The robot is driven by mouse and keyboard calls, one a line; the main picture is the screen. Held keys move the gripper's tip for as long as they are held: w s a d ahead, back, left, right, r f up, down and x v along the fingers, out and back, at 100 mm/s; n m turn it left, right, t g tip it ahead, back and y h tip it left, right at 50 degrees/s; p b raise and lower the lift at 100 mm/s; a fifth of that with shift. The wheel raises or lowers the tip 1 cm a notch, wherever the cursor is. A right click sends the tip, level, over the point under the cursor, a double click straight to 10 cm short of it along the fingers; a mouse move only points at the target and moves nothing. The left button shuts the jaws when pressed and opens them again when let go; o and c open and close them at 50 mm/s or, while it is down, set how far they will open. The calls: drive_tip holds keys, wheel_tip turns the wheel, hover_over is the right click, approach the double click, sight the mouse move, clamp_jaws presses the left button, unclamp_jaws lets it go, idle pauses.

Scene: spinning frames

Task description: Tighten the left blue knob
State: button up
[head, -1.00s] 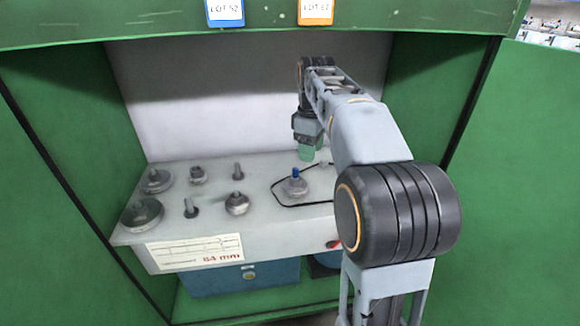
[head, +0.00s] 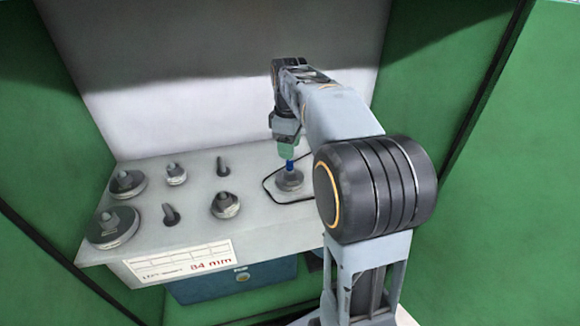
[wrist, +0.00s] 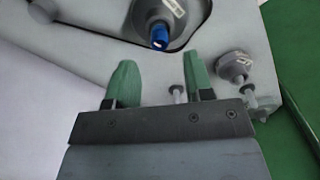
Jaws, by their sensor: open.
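A blue knob (head: 290,165) stands upright on a round grey base (head: 289,181) on the grey panel, inside a black outline. My gripper (head: 288,150) is just above and behind the knob in the head view. In the wrist view the blue knob (wrist: 159,37) shows at the top middle, beyond the two green fingertips. My gripper (wrist: 156,80) is open there, with nothing between its fingers. The knob lies ahead of the gap, and I see no contact. My arm hides the panel's right part in the head view, so any other blue knob there is hidden.
Several grey knobs and posts stand on the panel's left part, among them a large round one (head: 113,226). A white label (head: 180,262) is on the panel's front. Green cabinet walls (head: 440,110) close in both sides. Another grey knob (wrist: 233,67) is right of the fingers.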

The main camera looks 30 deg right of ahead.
sight(290, 165)
drive_tip(key=shift+f+b, duration=0.85)
drive_tip(key=shift+f, duration=1.85)
drive_tip(key=shift+c, duration=0.2)
clamp_jaws()
